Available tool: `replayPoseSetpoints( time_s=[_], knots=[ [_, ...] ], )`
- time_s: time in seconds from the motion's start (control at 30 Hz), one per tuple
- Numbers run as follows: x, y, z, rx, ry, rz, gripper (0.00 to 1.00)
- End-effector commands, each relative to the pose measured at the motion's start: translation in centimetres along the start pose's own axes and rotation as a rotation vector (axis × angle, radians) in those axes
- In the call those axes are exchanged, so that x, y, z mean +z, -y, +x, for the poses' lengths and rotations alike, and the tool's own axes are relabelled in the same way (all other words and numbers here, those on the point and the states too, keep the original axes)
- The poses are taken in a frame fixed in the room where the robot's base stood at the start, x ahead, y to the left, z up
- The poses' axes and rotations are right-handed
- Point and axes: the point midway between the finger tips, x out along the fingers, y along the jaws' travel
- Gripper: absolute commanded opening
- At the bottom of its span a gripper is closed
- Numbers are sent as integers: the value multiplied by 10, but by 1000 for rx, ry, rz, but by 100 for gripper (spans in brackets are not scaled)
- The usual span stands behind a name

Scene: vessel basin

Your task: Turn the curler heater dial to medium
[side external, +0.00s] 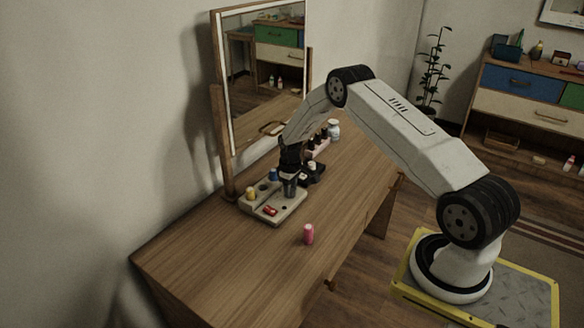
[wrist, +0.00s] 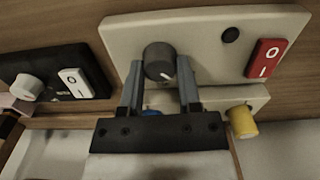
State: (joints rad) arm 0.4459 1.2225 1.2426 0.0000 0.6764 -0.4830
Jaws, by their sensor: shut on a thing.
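The curler heater (side external: 284,212) is a pale flat box on the dresser top; it fills the upper right of the wrist view (wrist: 205,20). Its dark grey dial (wrist: 160,58) carries a white pointer mark on its face. A red rocker switch (wrist: 264,60) marked O and I and a small black round spot (wrist: 231,35) are on the same panel. My gripper (wrist: 160,75) reaches down over the panel with a finger on each side of the dial, shut on it. In the side view my gripper (side external: 290,186) hides most of the dial. I see no setting labels.
A black unit (wrist: 55,80) with a white knob and white switch stands beside the heater. Yellow (wrist: 243,121) and blue (side external: 273,174) curlers stand on the heater's rear strip. A mirror (side external: 268,75) rises behind.

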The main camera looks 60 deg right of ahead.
Motion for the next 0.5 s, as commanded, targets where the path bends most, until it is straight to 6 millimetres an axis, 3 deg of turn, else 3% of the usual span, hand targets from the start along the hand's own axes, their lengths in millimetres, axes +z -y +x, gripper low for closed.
replayPoseSetpoints(
  time_s=[0.5],
  knots=[
    [0,-1,0,0,0,439,0]
  ],
)
